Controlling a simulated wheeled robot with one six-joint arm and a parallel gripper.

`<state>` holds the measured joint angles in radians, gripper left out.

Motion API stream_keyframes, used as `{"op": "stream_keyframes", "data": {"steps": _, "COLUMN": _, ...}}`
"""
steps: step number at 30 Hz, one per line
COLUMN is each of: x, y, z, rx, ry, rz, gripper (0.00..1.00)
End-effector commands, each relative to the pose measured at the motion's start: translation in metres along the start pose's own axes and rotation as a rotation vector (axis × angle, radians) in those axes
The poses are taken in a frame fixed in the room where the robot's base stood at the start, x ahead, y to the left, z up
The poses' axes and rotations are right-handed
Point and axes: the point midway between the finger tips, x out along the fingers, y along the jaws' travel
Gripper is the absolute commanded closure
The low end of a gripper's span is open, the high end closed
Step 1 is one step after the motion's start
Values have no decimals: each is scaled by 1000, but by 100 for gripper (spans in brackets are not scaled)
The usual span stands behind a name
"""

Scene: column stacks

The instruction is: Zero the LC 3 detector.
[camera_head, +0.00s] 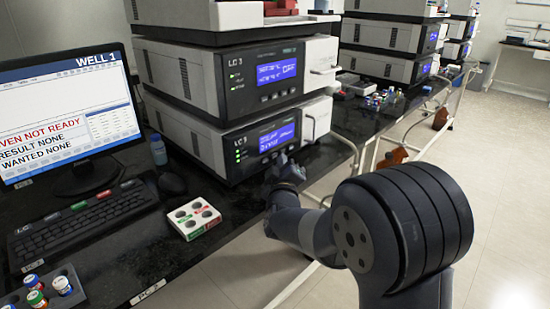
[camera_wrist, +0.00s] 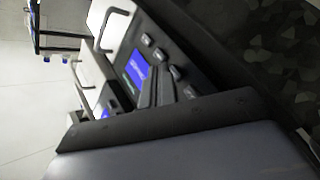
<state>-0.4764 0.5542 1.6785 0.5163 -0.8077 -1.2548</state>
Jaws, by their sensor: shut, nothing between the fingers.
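The LC 3 stack stands on the black bench in the head view. Its upper module (camera_head: 262,77) has a lit blue display with a large word that looks like OFF. The lower module (camera_head: 262,140) also carries an LC 3 label, a blue display and green lights; its display text is too small to read surely. My gripper (camera_head: 283,161) is shut and empty at the lower module's front, near its lower right. In the wrist view, my gripper's dark fingers (camera_wrist: 157,92) lie before a panel with a blue display (camera_wrist: 137,69) and a row of buttons (camera_wrist: 160,54). I cannot tell whether they touch.
A white vial tray (camera_head: 191,218) sits on the bench left of my arm. A keyboard (camera_head: 84,216), mouse (camera_head: 172,184) and monitor (camera_head: 70,110) reading "OVEN NOT READY" in part stand further left. More stacks (camera_head: 385,50) stand behind. The floor at right is clear.

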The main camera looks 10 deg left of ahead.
Motion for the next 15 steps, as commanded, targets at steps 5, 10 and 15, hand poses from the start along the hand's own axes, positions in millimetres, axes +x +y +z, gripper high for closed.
{"op": "stream_keyframes", "data": {"steps": 5, "x": -4, "y": 2, "z": 3, "rx": -1, "ry": 0, "rz": 0, "gripper": 100}}
{"op": "stream_keyframes", "data": {"steps": 10, "x": -4, "y": 2, "z": 3, "rx": -1, "ry": 0, "rz": 0, "gripper": 100}}
{"op": "stream_keyframes", "data": {"steps": 15, "x": -8, "y": 6, "z": 7, "rx": -1, "ry": 0, "rz": 1, "gripper": 100}}
